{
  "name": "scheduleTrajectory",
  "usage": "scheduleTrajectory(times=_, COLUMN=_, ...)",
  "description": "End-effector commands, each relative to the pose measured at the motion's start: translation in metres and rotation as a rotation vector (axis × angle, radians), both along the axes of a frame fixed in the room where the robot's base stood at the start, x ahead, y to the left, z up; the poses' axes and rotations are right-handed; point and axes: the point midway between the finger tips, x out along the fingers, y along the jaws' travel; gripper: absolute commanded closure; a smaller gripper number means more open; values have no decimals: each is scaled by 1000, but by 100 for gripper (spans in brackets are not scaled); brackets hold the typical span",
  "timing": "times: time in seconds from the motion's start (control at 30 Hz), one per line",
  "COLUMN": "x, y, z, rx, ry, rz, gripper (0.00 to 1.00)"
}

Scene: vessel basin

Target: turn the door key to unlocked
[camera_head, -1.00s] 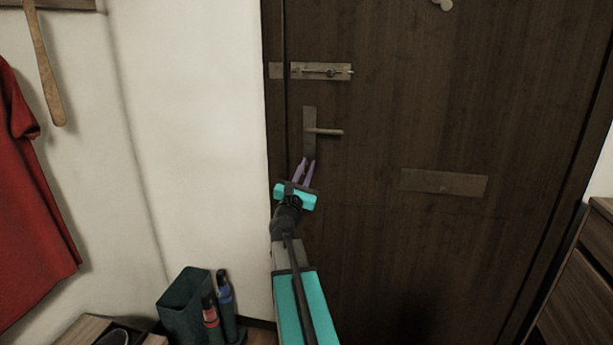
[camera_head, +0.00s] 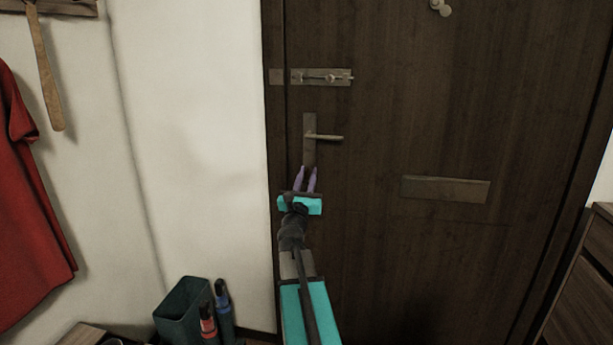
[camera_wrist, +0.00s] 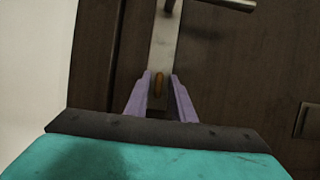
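The door key (camera_wrist: 158,84) shows in the wrist view as a small orange-brown piece low on the metal lock plate (camera_wrist: 163,45). It appears upright and stands between the purple fingers of my gripper (camera_wrist: 160,92). The fingers are apart, with a gap on each side of the key. In the head view my gripper (camera_head: 308,170) is at the lower end of the lock plate (camera_head: 309,130), below the door handle (camera_head: 327,137). The key cannot be made out in the head view. The dark wooden door (camera_head: 430,130) is closed.
A slide bolt (camera_head: 322,77) is above the handle, and a letter plate (camera_head: 446,189) is to the right. A white wall is on the left, with a red garment (camera_head: 30,190). A dark bin (camera_head: 184,312) with umbrellas stands low left; a dresser (camera_head: 585,275) is at right.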

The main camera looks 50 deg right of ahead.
Motion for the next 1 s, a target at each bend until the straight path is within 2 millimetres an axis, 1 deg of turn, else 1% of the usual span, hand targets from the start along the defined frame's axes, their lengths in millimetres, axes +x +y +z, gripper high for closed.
scheduleTrajectory(times=0.37, x=0, y=2, z=1, rx=-3, ry=-1, rz=2, gripper=73)
scheduleTrajectory(times=0.53, x=-3, y=6, z=-1, rx=-3, ry=-1, rz=2, gripper=73)
scheduleTrajectory(times=0.77, x=-12, y=21, z=-8, rx=-2, ry=0, rz=3, gripper=73)
scheduleTrajectory(times=1.0, x=-25, y=41, z=-17, rx=-3, ry=-1, rz=2, gripper=73)
